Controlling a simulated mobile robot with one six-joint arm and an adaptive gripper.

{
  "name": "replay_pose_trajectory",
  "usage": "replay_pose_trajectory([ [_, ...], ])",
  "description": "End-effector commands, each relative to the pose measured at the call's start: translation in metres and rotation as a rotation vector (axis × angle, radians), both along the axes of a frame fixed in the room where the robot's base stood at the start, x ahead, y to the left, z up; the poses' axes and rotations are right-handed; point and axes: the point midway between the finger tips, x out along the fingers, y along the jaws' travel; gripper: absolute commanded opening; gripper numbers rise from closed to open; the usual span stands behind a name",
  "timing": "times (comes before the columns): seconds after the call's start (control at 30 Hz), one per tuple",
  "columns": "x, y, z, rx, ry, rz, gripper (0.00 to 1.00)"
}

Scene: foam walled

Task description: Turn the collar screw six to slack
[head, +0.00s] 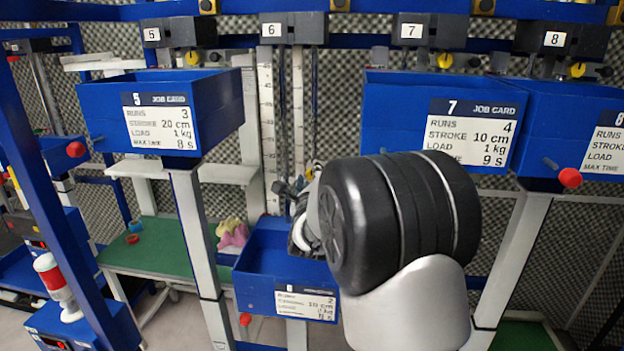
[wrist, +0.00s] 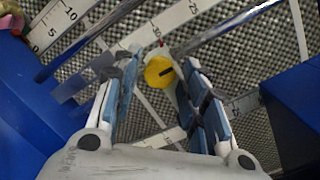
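The yellow collar screw of station six (wrist: 159,72) shows in the wrist view as a round knob with a short dark mark, tilted slightly up to the right. My gripper (wrist: 157,75) is open, with its blue-padded fingers on either side of the screw. The right fingertip is close to the screw; I cannot tell whether it touches. A gap shows on the left. In the head view my gripper (head: 300,195) is at the rods below the "6" label (head: 271,30), largely hidden by my wrist. Only a small yellow bit shows there.
The lowered blue box (head: 255,285) of this station hangs below my gripper. Blue boxes five (head: 225,108) and seven (head: 390,115) stand at either side, higher up. White scales (head: 267,120) and metal rods run vertically behind my gripper. A pink and yellow cloth (head: 232,236) lies left.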

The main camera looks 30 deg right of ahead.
Motion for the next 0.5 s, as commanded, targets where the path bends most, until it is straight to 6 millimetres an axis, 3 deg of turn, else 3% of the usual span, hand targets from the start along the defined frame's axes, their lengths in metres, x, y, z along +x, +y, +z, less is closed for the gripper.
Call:
replay_pose_trajectory([
  [0.5,-0.0002,0.0003,0.0000,0.000,0.000,0.000,0.03],
])
